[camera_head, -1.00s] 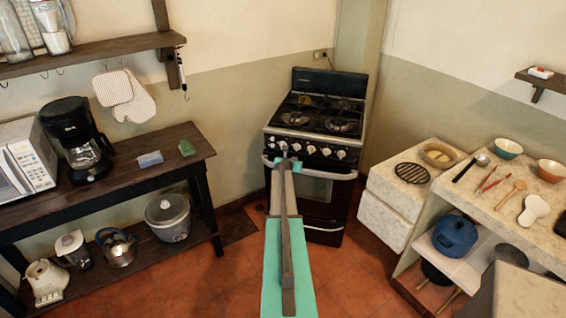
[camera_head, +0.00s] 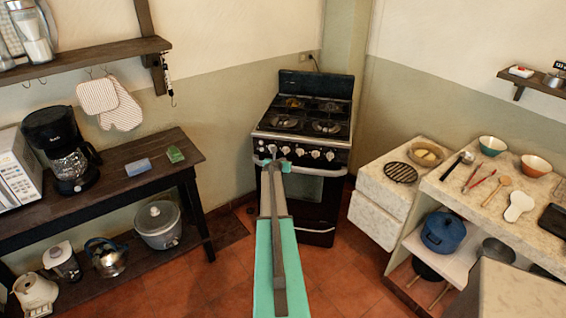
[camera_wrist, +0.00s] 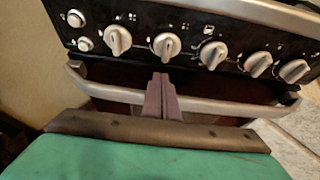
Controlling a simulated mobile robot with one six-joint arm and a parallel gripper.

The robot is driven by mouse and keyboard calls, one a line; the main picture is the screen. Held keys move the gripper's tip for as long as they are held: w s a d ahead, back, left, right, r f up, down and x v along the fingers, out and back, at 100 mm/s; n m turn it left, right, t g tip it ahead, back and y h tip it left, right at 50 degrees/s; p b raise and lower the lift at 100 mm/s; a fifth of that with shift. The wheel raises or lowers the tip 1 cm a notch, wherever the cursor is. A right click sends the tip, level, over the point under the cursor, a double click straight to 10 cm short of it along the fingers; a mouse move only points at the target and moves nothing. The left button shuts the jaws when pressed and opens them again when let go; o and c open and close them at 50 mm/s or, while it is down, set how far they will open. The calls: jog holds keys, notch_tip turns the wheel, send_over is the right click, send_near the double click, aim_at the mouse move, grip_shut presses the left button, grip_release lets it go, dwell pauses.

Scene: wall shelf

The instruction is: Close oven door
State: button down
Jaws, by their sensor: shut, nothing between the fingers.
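The oven door (camera_head: 318,208) is the dark front of the stove below its knobs, with a light window and a silver handle (camera_head: 328,172). It looks upright, shut or nearly so; I cannot tell whether a small gap is left. In the wrist view the curved handle (camera_wrist: 225,108) runs across below the knobs, with the dark reddish door front (camera_wrist: 215,88) behind it. My gripper (camera_head: 272,155) is shut and empty, in front of the left part of the door. In the wrist view its fingertips (camera_wrist: 162,80) overlap the handle; contact is unclear.
The stove (camera_head: 305,115) stands in the corner. A dark wooden table (camera_head: 105,185) with a coffee maker (camera_head: 60,150) is on the left. A stone counter (camera_head: 470,195) with bowls and utensils is on the right. Tiled floor (camera_head: 225,270) is open between them.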

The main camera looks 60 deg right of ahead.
notch_tip(320, 180, up, 9)
jog(key=a+p, duration=0.2)
jog(key=p, duration=0.3)
jog(key=shift+s, duration=0.35)
jog(key=shift+f, duration=0.1)
dwell(0.3)
